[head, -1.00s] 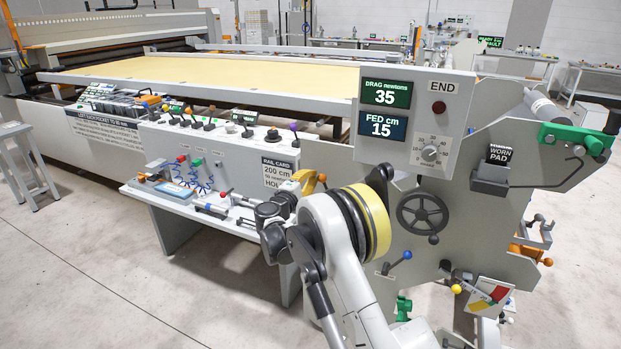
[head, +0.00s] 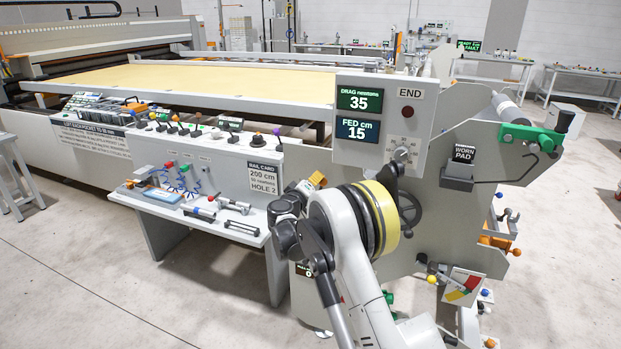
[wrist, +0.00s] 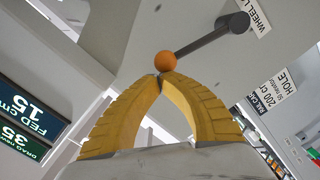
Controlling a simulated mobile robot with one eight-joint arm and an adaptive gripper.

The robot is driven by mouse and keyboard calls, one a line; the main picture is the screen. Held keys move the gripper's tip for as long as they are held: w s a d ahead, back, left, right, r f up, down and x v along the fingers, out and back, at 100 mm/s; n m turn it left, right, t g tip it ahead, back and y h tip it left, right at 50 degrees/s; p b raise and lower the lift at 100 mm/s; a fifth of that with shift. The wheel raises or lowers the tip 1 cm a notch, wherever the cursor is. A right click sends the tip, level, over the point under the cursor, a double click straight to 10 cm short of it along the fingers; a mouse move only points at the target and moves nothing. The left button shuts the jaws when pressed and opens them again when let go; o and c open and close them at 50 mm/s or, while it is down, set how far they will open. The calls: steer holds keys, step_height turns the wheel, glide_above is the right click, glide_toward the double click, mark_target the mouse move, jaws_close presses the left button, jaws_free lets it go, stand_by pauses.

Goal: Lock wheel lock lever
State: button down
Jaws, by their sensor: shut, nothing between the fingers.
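The wheel lock lever shows in the wrist view as a dark rod (wrist: 205,37) running from a round grey pivot to an orange ball knob (wrist: 165,61). A partly cut-off label starting "WHEEL L" (wrist: 258,15) sits beside the pivot. My gripper (wrist: 160,80) has its two yellow fingers shut tip to tip, empty. The tips are at the lower side of the orange knob in the picture; I cannot tell whether they touch it. In the head view only a bit of my yellow gripper (head: 317,180) shows past my wrist, and I cannot make out the lever there.
The handwheel (head: 410,208) is partly hidden behind my arm. Above it is a panel (head: 385,125) reading drag 35 and fed 15. A worn pad holder (head: 460,172) stands right of it. A tool shelf (head: 215,215) is left of my arm.

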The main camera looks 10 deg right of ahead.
steer(key=shift+s+d+m, duration=0.2)
steer(key=shift+d+m, duration=0.1)
steer(key=shift+d, duration=0.05)
steer(key=shift+s+d+f, duration=0.2)
steer(key=shift+s+d, duration=0.1)
steer(key=shift+d, duration=0.25)
steer(key=shift+r, duration=0.2)
steer(key=s+a+r+p, duration=0.2)
steer(key=s+a+p, duration=0.2)
steer(key=a, duration=0.5)
steer(key=s, duration=0.2)
steer(key=shift+s+r, duration=0.15)
steer(key=shift+s, duration=0.25)
steer(key=shift+r, duration=0.1)
